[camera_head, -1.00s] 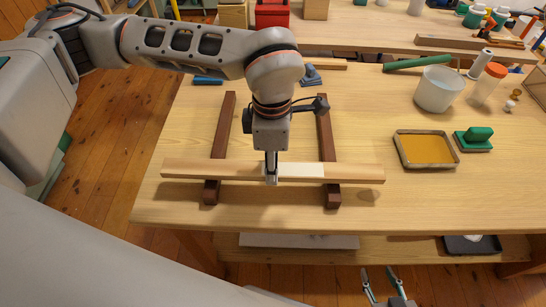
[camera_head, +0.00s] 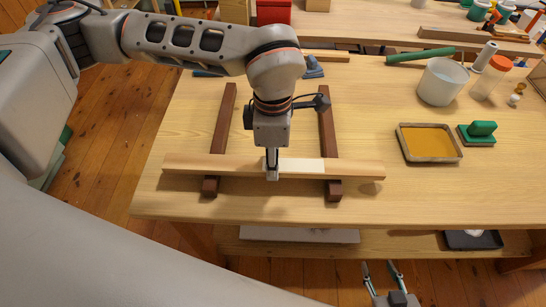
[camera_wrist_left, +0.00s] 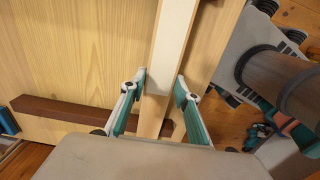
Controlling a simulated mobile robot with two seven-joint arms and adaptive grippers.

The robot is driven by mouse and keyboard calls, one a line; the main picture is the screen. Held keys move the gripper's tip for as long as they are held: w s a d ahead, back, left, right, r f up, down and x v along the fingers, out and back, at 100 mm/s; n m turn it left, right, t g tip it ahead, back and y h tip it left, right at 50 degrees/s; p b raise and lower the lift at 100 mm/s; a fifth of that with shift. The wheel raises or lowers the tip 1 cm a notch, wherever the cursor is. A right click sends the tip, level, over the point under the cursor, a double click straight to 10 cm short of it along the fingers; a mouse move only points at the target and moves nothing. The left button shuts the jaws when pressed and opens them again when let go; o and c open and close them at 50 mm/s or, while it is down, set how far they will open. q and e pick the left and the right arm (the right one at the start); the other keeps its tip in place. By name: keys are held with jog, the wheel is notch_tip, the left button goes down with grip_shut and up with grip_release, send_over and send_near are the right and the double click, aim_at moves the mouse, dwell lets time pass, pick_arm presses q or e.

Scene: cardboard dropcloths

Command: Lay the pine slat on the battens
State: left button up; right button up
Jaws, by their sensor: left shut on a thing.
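The pine slat (camera_head: 220,165), with a pale section in its middle, runs left to right across the near ends of two dark brown battens. The left batten (camera_head: 222,125) and right batten (camera_head: 328,130) lie on the bench, roughly parallel. Whether the slat touches them or hangs just above, I cannot tell. My left gripper (camera_head: 272,172) is shut on the slat near its middle. In the left wrist view, its fingers (camera_wrist_left: 162,84) flank the slat (camera_wrist_left: 174,40), with one batten (camera_wrist_left: 60,113) to the left. My right gripper (camera_head: 382,268) is open and empty, below the bench's front edge.
The bench (camera_head: 440,185) is clear at front right. An ochre-filled tray (camera_head: 458,158), a green-handled block (camera_head: 481,129), a white tub (camera_head: 440,82) and an orange-lidded jar (camera_head: 490,80) stand on the right. A green rod (camera_head: 420,56) lies behind them.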

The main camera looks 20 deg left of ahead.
pick_arm(q)
jog(key=shift+f, duration=0.15)
jog(key=o, duration=1.3)
notch_tip(320, 180, up, 12)
